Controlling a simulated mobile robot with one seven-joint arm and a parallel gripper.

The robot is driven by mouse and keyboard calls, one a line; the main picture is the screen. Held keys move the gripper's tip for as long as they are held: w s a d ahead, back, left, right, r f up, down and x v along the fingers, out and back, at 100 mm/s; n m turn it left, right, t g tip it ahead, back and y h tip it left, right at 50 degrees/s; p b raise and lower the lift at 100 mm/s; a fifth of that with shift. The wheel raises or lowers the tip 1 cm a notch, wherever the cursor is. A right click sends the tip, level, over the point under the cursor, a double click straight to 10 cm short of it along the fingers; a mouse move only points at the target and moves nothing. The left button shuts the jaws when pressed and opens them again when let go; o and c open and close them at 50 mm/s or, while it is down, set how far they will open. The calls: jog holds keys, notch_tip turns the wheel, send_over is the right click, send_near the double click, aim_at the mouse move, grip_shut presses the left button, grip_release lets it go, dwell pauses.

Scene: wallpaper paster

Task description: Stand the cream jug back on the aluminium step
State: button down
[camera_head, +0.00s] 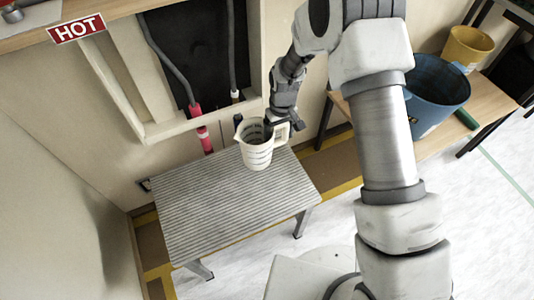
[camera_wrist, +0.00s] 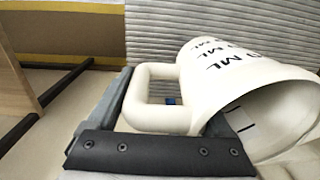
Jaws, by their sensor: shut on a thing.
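The cream jug (camera_head: 257,148) has dark markings on its side and is at the far right part of the ribbed aluminium step (camera_head: 225,205). It looks close to upright in the head view; I cannot tell whether its base touches the step. My gripper (camera_head: 274,122) is shut on the jug at its handle side, coming from behind and right. In the wrist view the jug (camera_wrist: 235,90) shows its open mouth at the right, and its handle (camera_wrist: 150,98) runs in by my gripper (camera_wrist: 165,125). The ribbed step (camera_wrist: 210,22) lies behind the jug.
A wooden bench (camera_head: 440,140) at the right bears a blue bucket (camera_head: 435,95) and a yellow bucket (camera_head: 467,47). A wall recess with pipes (camera_head: 200,60) stands behind the step. A red HOT sign (camera_head: 76,28) is at upper left. The step's front and left are bare.

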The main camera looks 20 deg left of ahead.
jog(key=s+a+f, duration=0.2)
jog(key=shift+a, duration=0.3)
jog(key=shift+f+b, duration=1.05)
jog(key=shift+f, duration=0.9)
jog(key=shift+f, duration=0.1)
grip_release()
